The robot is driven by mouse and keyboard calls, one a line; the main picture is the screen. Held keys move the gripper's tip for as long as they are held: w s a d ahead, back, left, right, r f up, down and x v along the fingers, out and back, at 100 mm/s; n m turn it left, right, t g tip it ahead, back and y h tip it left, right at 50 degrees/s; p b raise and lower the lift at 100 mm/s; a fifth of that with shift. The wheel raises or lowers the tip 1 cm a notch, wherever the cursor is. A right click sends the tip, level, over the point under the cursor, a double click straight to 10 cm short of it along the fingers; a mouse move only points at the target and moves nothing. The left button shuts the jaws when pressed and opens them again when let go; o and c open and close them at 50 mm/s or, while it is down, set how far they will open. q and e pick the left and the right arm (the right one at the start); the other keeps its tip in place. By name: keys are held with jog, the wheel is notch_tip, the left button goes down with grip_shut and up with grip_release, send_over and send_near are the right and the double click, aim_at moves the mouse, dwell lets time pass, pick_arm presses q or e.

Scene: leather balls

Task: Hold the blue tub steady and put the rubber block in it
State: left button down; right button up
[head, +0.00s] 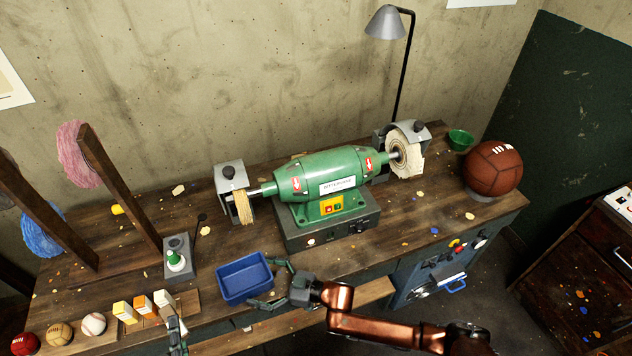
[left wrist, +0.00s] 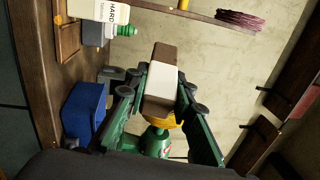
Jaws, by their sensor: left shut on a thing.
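The blue tub (head: 245,292) stands empty near the bench's front edge, and its blue side also shows in the left wrist view (left wrist: 84,112). My right gripper (head: 268,283) has its fingers spread around the tub's right end; I cannot tell whether they touch it. My left gripper (head: 170,318) is at the bottom left, by the row of blocks. In the left wrist view, the left gripper (left wrist: 163,95) is shut on a brown block with a white sleeve, the rubber block (left wrist: 162,80). The head view shows little of that block's detail.
Sleeved blocks (head: 125,313) lie left of the left gripper, and several balls (head: 93,323) beyond them. The green grinder (head: 325,178) takes up the bench's middle. A brown ball (head: 493,168) is at the right.

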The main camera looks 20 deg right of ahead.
grip_shut()
dwell(1.1)
jog(key=c, duration=2.5)
grip_release()
jog(key=o, duration=1.6)
jog(key=shift+c, duration=0.2)
jog(key=shift+c, duration=0.7)
